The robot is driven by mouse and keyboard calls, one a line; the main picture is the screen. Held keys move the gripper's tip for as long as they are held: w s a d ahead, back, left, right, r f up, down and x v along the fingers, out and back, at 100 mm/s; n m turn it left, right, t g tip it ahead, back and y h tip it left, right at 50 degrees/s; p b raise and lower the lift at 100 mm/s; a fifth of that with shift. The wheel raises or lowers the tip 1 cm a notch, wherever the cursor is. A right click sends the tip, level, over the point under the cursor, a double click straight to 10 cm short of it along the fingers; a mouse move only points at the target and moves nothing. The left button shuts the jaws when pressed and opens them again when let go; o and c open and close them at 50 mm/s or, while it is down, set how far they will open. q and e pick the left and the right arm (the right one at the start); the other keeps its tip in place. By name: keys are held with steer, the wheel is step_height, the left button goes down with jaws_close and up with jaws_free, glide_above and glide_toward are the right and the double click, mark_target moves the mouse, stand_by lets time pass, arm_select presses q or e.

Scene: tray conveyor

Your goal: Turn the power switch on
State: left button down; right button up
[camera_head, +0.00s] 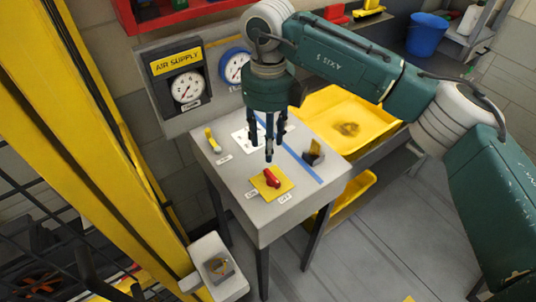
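A red rotary switch knob (272,179) sits on a square yellow plate (262,189) near the front of the grey table top. Small white labels lie by the plate's front edges; their text is too small to read surely. My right gripper (268,148) hangs above the table, fingers pointing down, just behind and above the red knob. Its dark fingers are spread apart with nothing between them, and they appear clear of the knob. My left gripper is not in view.
A yellow-handled lever (212,140) stands at the table's left, and a dark block (313,153) at its right. A gauge panel (176,90) marked AIR SUPPLY stands behind. Yellow trays (345,108) lie to the right. A small grey stand (230,286) is at front left.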

mark_target(269, 174)
steer(key=shift+s+d+f+p, duration=0.15)
steer(key=shift+s+f+p, duration=0.25)
steer(key=shift+f, duration=0.2)
steer(key=shift+s+d+f+p, duration=0.15)
steer(key=shift+s+f+p, duration=0.25)
steer(key=shift+f, duration=0.15)
step_height(269, 174, down, 3)
steer(key=shift+w+a+f+p, duration=0.1)
steer(key=shift+p, duration=0.55)
steer(key=f+p, duration=0.1)
steer(key=f, duration=0.2)
steer(key=shift+w, duration=0.2)
steer(key=shift+f, duration=0.8)
steer(key=shift+c, duration=0.5)
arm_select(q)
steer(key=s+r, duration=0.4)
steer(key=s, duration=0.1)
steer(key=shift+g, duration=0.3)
arm_select(e)
jaws_close()
